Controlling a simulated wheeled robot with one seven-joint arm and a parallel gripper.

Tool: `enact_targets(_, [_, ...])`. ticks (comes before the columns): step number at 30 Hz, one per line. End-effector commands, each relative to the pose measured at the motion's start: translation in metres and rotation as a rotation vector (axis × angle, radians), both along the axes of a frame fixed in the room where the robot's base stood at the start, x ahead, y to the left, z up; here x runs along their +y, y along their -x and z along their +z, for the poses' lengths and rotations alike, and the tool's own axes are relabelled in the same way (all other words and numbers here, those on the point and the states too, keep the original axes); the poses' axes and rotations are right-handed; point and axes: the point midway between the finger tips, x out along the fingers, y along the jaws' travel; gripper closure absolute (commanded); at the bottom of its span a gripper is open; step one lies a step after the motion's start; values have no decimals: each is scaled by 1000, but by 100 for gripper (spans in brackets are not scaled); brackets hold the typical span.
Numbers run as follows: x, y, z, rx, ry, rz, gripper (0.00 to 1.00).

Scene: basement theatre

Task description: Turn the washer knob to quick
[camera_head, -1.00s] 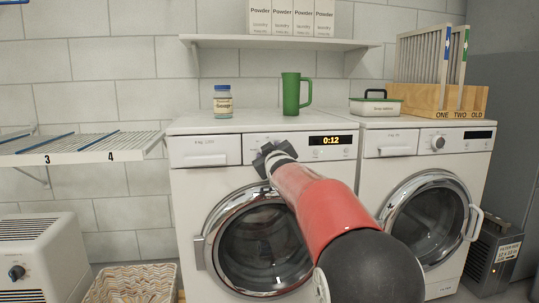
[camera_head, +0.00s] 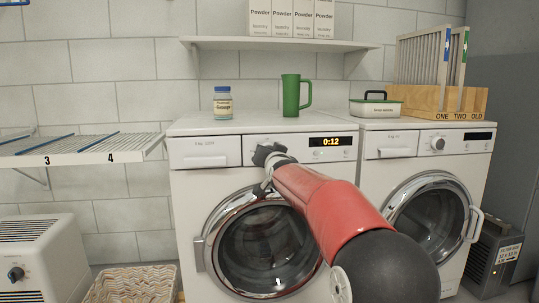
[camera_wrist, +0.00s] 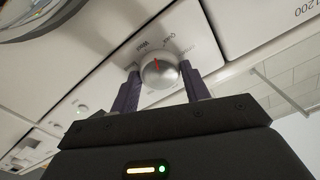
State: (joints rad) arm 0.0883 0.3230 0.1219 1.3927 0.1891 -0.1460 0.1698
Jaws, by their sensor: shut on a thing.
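The left washer (camera_head: 186,210) is white, with a lit display (camera_head: 331,142) reading 0:12. My gripper (camera_head: 266,155) is at its front panel and hides the knob in the head view. In the wrist view, the round silver knob (camera_wrist: 161,72) sits between the two dark fingers of my gripper (camera_wrist: 160,88), one on each side. My gripper is shut on it. A red mark on the knob points towards the top of that picture, tilted slightly left. Small printed labels surround the knob; one on the upper right seems to read Quick, one on the upper left is hard to read.
A second front-loader (camera_head: 375,172) with its own knob (camera_head: 438,143) stands to the right, its round door ajar. A soap jar (camera_head: 222,104) and green mug (camera_head: 291,96) stand on the left washer. A wire rack (camera_head: 80,148) is at the left.

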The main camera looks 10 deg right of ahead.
Motion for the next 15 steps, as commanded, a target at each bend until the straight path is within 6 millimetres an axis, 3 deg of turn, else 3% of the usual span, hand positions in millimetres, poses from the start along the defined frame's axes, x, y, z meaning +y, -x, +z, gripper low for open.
enact_targets(15, [0,0,0,-1,-333,0,77])
